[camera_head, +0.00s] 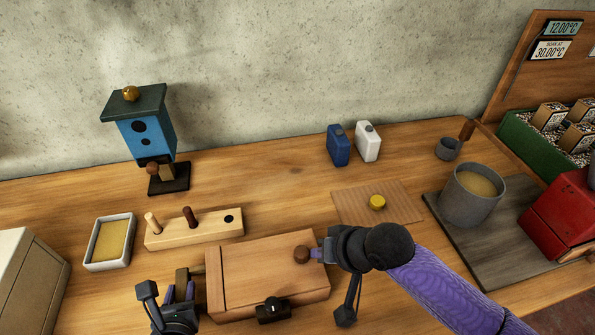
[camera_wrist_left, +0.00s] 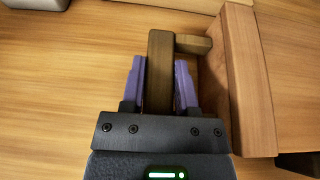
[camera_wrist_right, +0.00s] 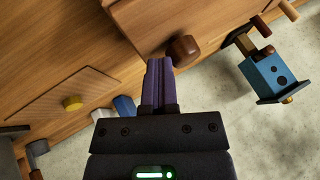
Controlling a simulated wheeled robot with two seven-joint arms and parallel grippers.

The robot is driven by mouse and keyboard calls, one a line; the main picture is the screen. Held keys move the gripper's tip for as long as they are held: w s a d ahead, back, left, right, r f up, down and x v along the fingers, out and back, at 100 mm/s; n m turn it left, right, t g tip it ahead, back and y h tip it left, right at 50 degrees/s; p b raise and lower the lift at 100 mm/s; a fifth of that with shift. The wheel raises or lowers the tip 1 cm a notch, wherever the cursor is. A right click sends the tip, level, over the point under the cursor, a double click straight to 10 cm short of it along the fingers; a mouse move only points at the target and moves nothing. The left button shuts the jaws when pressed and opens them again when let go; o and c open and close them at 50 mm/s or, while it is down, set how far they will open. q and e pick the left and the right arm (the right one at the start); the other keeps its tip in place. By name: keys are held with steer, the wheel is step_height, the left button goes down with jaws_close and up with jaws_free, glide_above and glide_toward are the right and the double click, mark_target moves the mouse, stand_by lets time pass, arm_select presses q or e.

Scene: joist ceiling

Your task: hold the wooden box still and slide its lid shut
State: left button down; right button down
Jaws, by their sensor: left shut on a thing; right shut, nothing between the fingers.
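The wooden box (camera_head: 316,288) sits on the bench at the front, its flat lid (camera_head: 258,262) on top with a round dark brown knob (camera_head: 302,254) near the right end. A dark line runs across the top near the left end; I cannot tell if it is a gap. My left gripper (camera_head: 180,290) is shut on the brown handle (camera_wrist_left: 160,75) on the box's left side (camera_wrist_left: 250,90). My right gripper (camera_head: 318,254) is shut and empty, just right of the knob. In the right wrist view its fingertips (camera_wrist_right: 160,62) are close to the knob (camera_wrist_right: 184,48); contact is unclear.
A black latch-like part (camera_head: 273,311) is on the box's front. A peg block (camera_head: 205,231) stands close behind the box, a shallow tray (camera_head: 96,265) to its left. A thin board (camera_head: 352,205) with a yellow knob lies behind my right arm. A blue birdhouse (camera_head: 143,140) stands further back.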

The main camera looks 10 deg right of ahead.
steer(key=shift+d, duration=0.15)
steer(key=s+d+r, duration=0.5)
steer(key=d+r, duration=0.2)
steer(key=r, duration=0.1)
steer(key=shift+s+d, duration=0.15)
steer(key=shift+s, duration=0.25)
